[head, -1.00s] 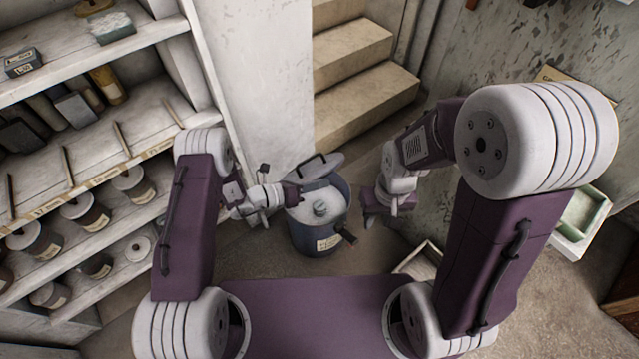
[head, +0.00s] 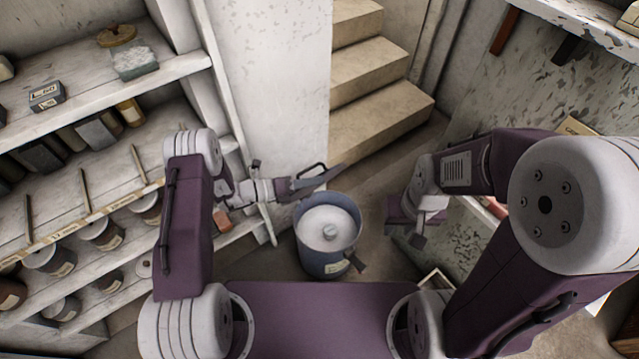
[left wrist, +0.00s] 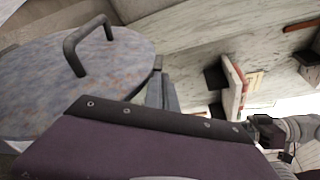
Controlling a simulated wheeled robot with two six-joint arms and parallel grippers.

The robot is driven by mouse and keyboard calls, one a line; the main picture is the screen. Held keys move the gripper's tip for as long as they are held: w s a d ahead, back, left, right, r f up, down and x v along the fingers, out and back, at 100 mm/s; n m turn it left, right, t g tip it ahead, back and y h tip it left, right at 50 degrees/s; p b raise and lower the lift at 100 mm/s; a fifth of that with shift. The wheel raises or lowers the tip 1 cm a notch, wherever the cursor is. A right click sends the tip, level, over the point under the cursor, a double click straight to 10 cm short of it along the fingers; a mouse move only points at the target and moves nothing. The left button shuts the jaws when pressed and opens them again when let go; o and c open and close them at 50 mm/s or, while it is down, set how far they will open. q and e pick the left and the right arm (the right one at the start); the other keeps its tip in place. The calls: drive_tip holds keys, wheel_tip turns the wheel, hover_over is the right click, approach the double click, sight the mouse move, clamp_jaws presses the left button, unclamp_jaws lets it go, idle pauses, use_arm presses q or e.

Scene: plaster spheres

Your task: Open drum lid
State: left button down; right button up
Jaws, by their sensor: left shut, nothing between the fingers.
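The blue-grey drum (head: 327,257) stands on the floor in the middle of the head view, its top open. White material with a small round grey lump (head: 330,231) shows inside. The drum lid (head: 326,178) stands raised at the drum's far side, seen nearly edge-on, with a dark handle on it. In the left wrist view the lid (left wrist: 75,85) fills the left side, with its handle (left wrist: 88,43) on top. My left gripper (head: 290,188) is shut and empty beside the lid; whether it touches is unclear. My right gripper (head: 412,228) hangs to the drum's right; its jaws are unclear.
Shelves (head: 105,205) with several cans and boxes stand at the left. A white wall (head: 270,80) and stone steps (head: 375,75) are behind the drum. A white tray (head: 435,282) lies on the floor at the right.

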drive_tip(key=shift+w+f, duration=0.15)
drive_tip(key=shift+w, duration=0.05)
